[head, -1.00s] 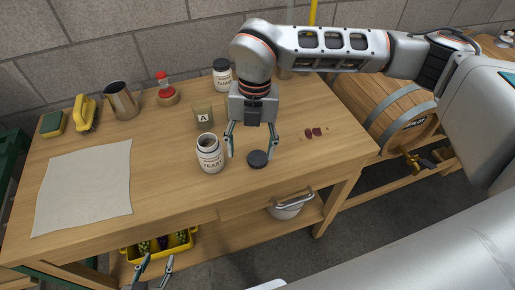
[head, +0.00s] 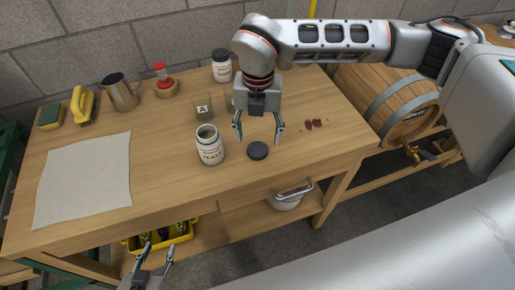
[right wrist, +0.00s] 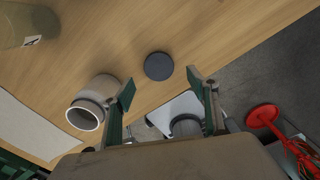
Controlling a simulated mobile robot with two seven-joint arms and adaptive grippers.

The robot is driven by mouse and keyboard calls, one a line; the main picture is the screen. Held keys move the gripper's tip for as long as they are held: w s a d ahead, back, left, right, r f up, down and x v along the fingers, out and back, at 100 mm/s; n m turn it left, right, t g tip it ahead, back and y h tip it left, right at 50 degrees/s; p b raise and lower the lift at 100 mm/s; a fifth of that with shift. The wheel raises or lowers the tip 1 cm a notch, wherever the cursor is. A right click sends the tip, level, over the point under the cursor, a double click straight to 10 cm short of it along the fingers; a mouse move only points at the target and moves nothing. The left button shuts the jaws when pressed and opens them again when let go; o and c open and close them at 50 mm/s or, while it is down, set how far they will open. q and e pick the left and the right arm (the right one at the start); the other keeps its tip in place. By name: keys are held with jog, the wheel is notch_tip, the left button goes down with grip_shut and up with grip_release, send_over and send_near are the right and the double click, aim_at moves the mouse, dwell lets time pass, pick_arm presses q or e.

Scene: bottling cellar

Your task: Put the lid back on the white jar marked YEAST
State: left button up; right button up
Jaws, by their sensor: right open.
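The white YEAST jar (head: 210,147) stands upright and open on the wooden table; it also shows at the left of the right wrist view (right wrist: 95,100). A dark round lid (head: 257,151) lies flat on the table just right of the jar; it also shows in the right wrist view (right wrist: 158,66). My right gripper (head: 259,137) is open and empty above the table, its fingers apart over the lid's far side. My left gripper (head: 153,262) is low in front of the table, its fingers apart and nothing seen between them.
A pale cloth (head: 84,181) lies left. Dark red stains (head: 314,124) lie right.

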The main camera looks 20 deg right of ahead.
aim_at(257, 149)
jog(key=shift+f+p, duration=0.3)
jog(key=shift+f, duration=2.35)
jog(key=c, duration=0.8)
